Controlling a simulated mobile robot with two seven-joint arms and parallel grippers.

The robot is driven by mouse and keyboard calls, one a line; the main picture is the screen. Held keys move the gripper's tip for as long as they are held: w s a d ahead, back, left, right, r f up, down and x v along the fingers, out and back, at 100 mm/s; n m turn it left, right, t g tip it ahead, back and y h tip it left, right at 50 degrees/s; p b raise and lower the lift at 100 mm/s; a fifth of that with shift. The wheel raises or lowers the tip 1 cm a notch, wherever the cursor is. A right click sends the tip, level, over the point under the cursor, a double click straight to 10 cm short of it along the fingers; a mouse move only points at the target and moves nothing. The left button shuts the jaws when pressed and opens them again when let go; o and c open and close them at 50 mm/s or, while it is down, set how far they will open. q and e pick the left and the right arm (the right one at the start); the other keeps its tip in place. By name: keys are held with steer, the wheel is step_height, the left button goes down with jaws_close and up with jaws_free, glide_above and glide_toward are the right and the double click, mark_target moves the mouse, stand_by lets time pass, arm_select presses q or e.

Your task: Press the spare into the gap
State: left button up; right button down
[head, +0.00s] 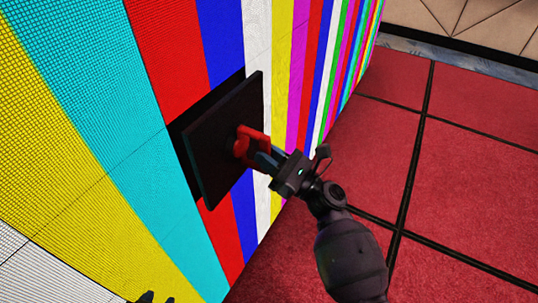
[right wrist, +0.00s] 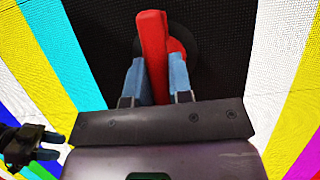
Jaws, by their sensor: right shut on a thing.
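The spare (head: 215,160) is a flat dark square panel standing just in front of the video wall. The gap (head: 200,110) is a black opening in the wall; it shows along the panel's upper and left edges, and the panel hides the rest. The panel looks offset from the gap and not flush. My right gripper (head: 262,157) is shut on the red handle (head: 246,146) on the panel's face. In the right wrist view, blue fingers grip both sides of the red handle (right wrist: 152,40) on a round black base. A dark tip at the head view's bottom edge may be my left gripper (head: 152,297).
The video wall (head: 110,110) shows bright vertical colour stripes and runs away to the upper right. Red floor tiles (head: 475,155) with dark seams lie clear to the right. A beige panelled wall (head: 480,22) stands at the back.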

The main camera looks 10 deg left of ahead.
mark_target(243, 142)
arm_select(q)
steer(key=shift+f, duration=0.2)
arm_select(e)
steer(key=shift+w+a+r, duration=0.15)
steer(key=shift+w+a, duration=0.05)
steer(key=shift+a, duration=0.25)
stand_by(0.6)
arm_select(q)
steer(key=shift+s+f, duration=0.2)
steer(key=shift+f, duration=0.05)
arm_select(e)
steer(key=shift+w+a, duration=0.15)
steer(key=shift+a, duration=0.3)
arm_select(q)
steer(key=shift+f+b, duration=0.1)
steer(key=shift+b, duration=0.25)
arm_select(e)
steer(key=shift+w+a, duration=0.1)
steer(key=shift+a, duration=0.15)
arm_select(q)
steer(key=shift+s+a+f, duration=0.1)
steer(key=shift+s+f, duration=0.15)
steer(key=shift+f, duration=0.1)
arm_select(e)
steer(key=shift+w+a, duration=0.15)
steer(key=shift+a, duration=0.1)
stand_by(1.7)
